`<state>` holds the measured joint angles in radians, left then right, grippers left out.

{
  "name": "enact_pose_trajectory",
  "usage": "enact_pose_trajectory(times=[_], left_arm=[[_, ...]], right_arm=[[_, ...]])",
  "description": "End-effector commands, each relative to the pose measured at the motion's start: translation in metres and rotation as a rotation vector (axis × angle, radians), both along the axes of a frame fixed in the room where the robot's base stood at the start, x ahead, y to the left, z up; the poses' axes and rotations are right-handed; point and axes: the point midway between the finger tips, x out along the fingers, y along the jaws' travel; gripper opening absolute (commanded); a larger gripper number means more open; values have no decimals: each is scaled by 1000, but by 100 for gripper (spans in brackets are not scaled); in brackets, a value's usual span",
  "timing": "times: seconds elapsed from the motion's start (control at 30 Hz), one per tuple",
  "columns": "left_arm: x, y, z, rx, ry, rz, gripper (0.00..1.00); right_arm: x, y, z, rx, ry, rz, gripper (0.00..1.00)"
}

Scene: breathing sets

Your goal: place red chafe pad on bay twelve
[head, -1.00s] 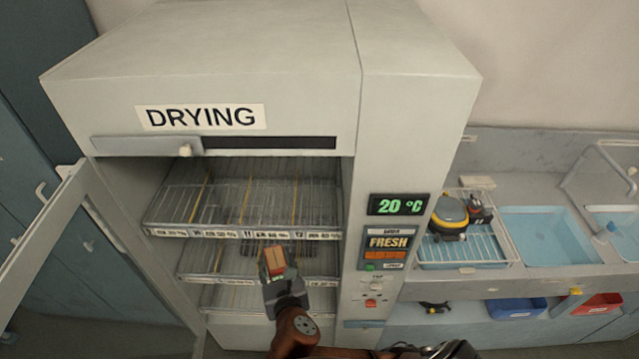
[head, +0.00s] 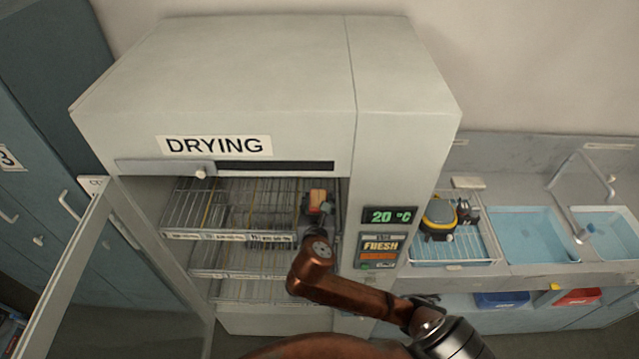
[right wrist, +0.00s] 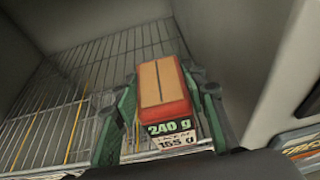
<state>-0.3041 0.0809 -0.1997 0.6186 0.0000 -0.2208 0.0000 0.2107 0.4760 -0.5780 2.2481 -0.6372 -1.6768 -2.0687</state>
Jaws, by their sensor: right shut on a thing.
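The red chafe pad (head: 318,196), red with an orange top and a centre groove, is in my right gripper (head: 317,207). The right wrist view shows the pad (right wrist: 161,90) between the green fingers, with "240 g" and "165 g" labels on its near face. The gripper is inside the open drying cabinet, over the right part of the top wire shelf (head: 232,203). I cannot tell whether the pad touches the wires. The shelf's front label strip (head: 227,236) is too small to read fully, and its right end is hidden by my arm. My left gripper is not in view.
The drying cabinet (head: 405,130) has its glass door (head: 75,270) swung open at left. Its right inner wall is close to my gripper. Lower wire shelves (head: 235,273) look empty. At right are a blue drying rack (head: 455,245) with a yellow-black device (head: 438,218) and sinks (head: 525,232).

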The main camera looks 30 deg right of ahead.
Motion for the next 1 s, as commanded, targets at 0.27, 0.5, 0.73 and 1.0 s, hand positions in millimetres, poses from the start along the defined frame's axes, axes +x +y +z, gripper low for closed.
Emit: enact_pose_trajectory(times=[0.27, 0.5, 0.73, 1.0], left_arm=[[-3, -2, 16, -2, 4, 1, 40], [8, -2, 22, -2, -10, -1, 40], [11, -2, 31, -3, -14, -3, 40], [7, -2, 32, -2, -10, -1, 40]], right_arm=[[59, -38, 4, -2, -2, -2, 0], [85, -54, 2, 0, -4, -1, 0], [86, -55, -22, 1, 2, -1, 0], [86, -55, -34, 0, -3, 2, 0]])
